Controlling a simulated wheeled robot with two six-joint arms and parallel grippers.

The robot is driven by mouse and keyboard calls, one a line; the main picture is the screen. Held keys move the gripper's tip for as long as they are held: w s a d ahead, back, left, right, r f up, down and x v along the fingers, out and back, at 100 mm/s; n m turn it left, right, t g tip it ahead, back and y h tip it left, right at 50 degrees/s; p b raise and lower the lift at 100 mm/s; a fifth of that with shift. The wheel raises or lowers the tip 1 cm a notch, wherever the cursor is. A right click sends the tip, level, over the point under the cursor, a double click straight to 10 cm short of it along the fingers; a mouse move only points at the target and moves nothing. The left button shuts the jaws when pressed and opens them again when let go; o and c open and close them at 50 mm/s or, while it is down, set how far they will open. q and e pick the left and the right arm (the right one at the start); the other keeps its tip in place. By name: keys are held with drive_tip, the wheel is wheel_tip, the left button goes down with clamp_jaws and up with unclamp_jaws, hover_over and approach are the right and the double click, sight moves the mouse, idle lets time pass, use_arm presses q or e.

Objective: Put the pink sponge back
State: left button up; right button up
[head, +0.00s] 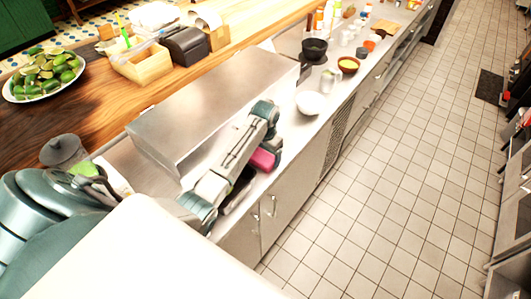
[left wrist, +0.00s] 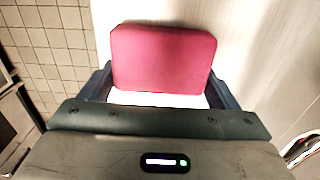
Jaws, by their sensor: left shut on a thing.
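The pink sponge (head: 262,160) is in my left gripper (head: 268,146), over the steel counter near its front edge. In the left wrist view the sponge (left wrist: 163,58) sits between the two fingers of the left gripper (left wrist: 160,86), which are shut on its sides. The arm hides part of the sponge in the head view. I cannot tell whether the sponge touches the counter. A dark, low thing (head: 240,190) lies partly hidden beside the arm; I cannot tell what it is. My right gripper is not in view.
A raised steel box (head: 215,95) stands behind the arm. A plate of limes (head: 42,75) is at the left. The tiled floor (head: 400,180) is clear.

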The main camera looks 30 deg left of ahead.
sight(266, 153)
use_arm(q)
drive_tip(key=o, duration=0.8)
drive_tip(key=shift+f, duration=0.1)
drive_tip(key=shift+c, duration=0.2)
drive_tip(key=shift+r, duration=0.5)
wheel_tip(266, 153, up, 5)
drive_tip(key=b, duration=0.3)
wheel_tip(266, 153, up, 6)
drive_tip(key=p, duration=0.3)
drive_tip(key=shift+r, duration=0.15)
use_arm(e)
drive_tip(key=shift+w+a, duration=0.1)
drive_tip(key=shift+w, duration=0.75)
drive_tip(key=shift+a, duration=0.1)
